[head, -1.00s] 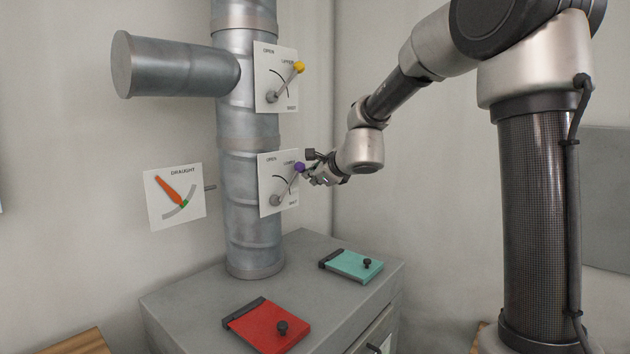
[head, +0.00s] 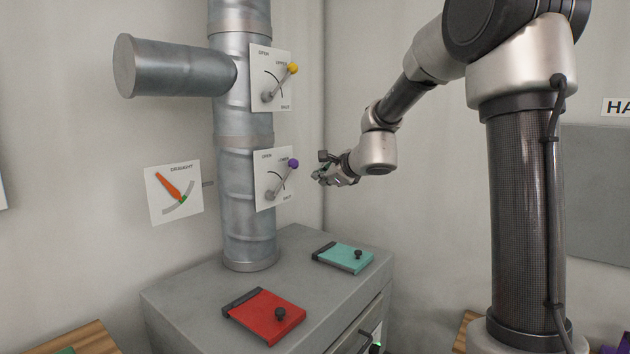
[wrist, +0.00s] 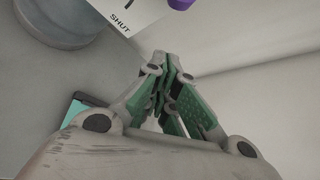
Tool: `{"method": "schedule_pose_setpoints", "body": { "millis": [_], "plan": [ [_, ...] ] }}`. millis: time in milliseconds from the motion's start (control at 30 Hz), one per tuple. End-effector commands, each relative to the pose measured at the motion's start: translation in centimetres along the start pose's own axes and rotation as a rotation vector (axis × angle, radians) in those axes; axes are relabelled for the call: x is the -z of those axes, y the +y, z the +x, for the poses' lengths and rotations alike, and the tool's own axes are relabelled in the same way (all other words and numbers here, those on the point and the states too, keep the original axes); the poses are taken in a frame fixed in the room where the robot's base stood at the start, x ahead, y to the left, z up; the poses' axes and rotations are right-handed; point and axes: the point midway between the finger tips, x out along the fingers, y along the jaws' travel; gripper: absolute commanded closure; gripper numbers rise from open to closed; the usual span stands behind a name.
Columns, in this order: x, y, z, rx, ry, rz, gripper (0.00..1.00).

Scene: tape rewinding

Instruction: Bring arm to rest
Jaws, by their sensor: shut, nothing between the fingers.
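My gripper (head: 319,175) is shut and empty, held in the air to the right of the flue pipe (head: 248,220). In the wrist view its green-padded fingers (wrist: 170,65) are together. The lower lever with the purple knob (head: 293,164) is apart from my gripper, to its left; it points up and right on its white plate (head: 265,197). The purple knob (wrist: 181,3) shows at the top of the wrist view. The upper lever with the yellow knob (head: 293,69) also points up and right. The draught gauge (head: 158,212) has its orange needle tilted up and left.
Below stands a grey cabinet (head: 200,295) with a red hinged flap (head: 262,320) and a teal one (head: 346,259) on top. A wooden surface (head: 90,338) is at lower left. The air between my gripper and the cabinet top is clear.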

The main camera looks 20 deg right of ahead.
Motion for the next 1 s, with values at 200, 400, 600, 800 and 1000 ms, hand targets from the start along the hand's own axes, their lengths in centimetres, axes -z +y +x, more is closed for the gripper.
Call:
{"method": "schedule_pose_setpoints", "body": {
  "millis": [200,400,600,800,1000],
  "plan": [
    [-0.1,0.0,-3.6,0.002,0.000,-0.001,1.00],
    [0.0,0.1,-4.8,0.000,0.001,-0.001,1.00],
    [0.3,2.5,-5.3,-0.097,-0.036,-0.235,1.00],
    [5.1,11.9,-13.0,-0.475,-0.129,-0.893,1.00],
    [11.7,17.4,-27.3,-0.895,-0.228,-1.585,1.00]
  ]
}}
